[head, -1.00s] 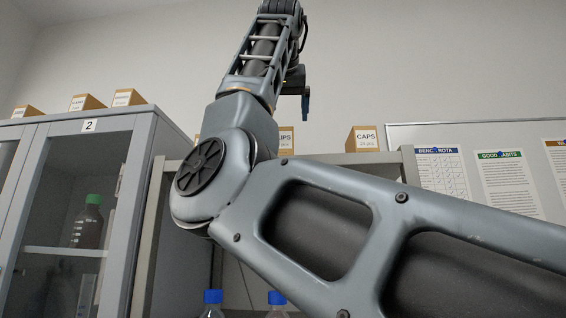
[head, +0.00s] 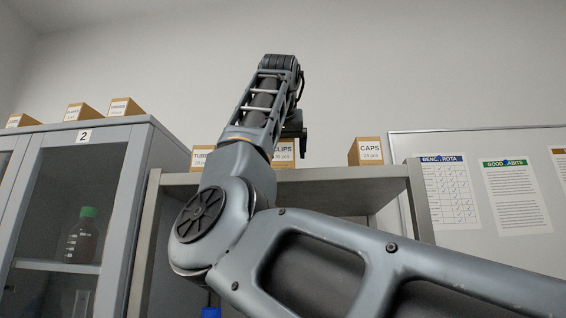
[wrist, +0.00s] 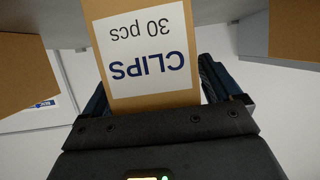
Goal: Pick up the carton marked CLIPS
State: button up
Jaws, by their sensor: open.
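The carton marked CLIPS (head: 285,154) stands on top of the grey shelf unit, partly hidden behind my arm in the head view. In the wrist view the CLIPS carton (wrist: 145,50) fills the upper middle, its white label upside down. My gripper (wrist: 158,85) is open, with one finger on each side of the carton. Some room shows beside the right finger; contact on either side cannot be told. In the head view my gripper (head: 303,146) is small and dark at the carton's right edge.
A TUBES carton (head: 201,157) stands left of it and a CAPS carton (head: 368,151) right, on the same shelf top (head: 340,174). Cabinet 2 (head: 85,137) stands at left with cartons on top. A notice board (head: 480,140) is at right.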

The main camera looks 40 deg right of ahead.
jog(key=c, duration=1.1)
jog(key=shift+r, duration=0.1)
